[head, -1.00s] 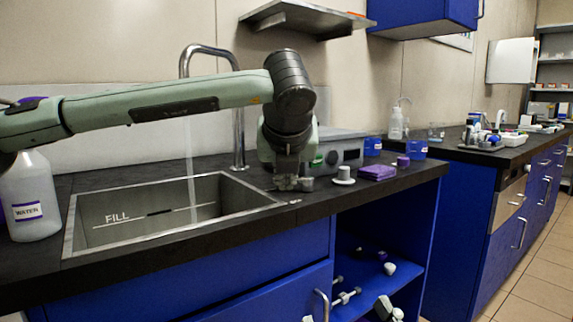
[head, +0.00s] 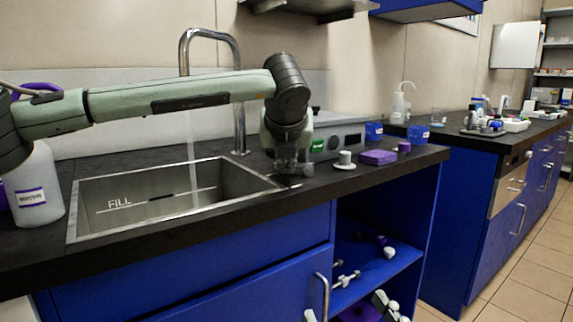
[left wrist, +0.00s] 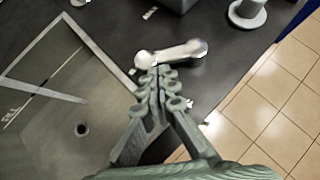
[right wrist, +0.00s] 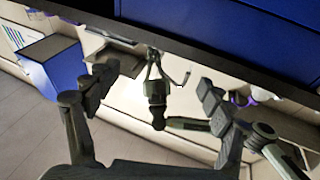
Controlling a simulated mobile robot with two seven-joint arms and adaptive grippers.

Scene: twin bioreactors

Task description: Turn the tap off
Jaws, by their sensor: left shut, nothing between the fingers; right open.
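The chrome tap (head: 238,90) arches over the steel sink (head: 72,210) in the head view. A thin stream of water (head: 192,160) falls from its spout into the sink. A shiny metal tap lever (left wrist: 180,52) lies on the dark counter beside the sink in the left wrist view. My left gripper (left wrist: 158,72) is shut and empty, its fingertips right at the lever's near side; I cannot tell whether they touch. It points down at the counter right of the sink in the head view (head: 292,170). My right gripper (right wrist: 157,92) is open and empty, away from the tap.
A water bottle (head: 35,190) stands left of the sink. Right of my left gripper are a grey box device (head: 345,140), a white stopper-like piece (head: 344,160) and a purple block (head: 378,157). An open blue shelf (head: 375,265) lies below the counter.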

